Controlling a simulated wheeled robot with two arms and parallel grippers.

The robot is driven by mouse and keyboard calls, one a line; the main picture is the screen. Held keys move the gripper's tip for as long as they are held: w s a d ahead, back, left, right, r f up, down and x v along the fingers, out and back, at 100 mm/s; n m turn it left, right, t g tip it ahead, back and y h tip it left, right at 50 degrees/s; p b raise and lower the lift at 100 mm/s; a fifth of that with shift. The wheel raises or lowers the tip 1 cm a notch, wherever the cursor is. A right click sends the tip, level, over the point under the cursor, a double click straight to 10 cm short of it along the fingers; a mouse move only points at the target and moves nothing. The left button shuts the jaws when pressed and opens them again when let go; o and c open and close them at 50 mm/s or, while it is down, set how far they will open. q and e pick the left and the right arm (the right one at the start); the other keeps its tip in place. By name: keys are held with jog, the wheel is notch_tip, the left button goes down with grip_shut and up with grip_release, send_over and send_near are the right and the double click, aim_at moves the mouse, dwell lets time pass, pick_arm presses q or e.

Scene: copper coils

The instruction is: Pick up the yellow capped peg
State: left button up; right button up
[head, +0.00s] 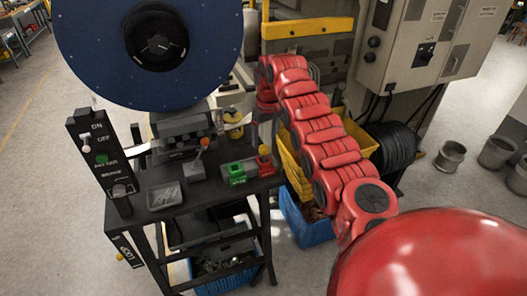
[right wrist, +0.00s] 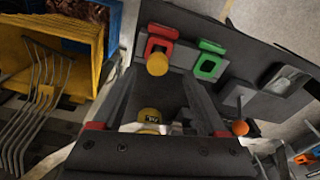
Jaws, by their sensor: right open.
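The yellow capped peg (head: 264,151) stands in a red block (head: 267,166) at the right edge of the dark bench. In the right wrist view, its round yellow cap (right wrist: 157,65) shows in front of the red block (right wrist: 162,42). My right gripper (head: 263,117) is just behind the peg in the head view, its fingers partly hidden by its wrist. In the right wrist view, the right gripper (right wrist: 160,86) is open and empty, with the cap just beyond its fingertips. I cannot tell the exact gap. My left gripper is not in view.
A green block (head: 236,173) sits left of the red one. An orange-knobbed lever (head: 204,143), a tray (head: 165,196) and a switch panel (head: 100,155) stand further left. A large blue reel (head: 90,45) rises behind. Yellow and blue bins (head: 308,226) stand right of the bench.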

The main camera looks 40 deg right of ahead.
aim_at(264, 147)
jog(key=shift+f, duration=0.3)
jog(key=f+p, duration=0.2)
jog(key=w+f+p, duration=0.1)
jog(key=f, duration=0.1)
jog(key=shift+d+f+p, duration=0.1)
jog(key=shift+f+p, duration=0.1)
jog(key=shift+p, duration=0.2)
jog(key=shift+f, duration=0.5)
grip_shut()
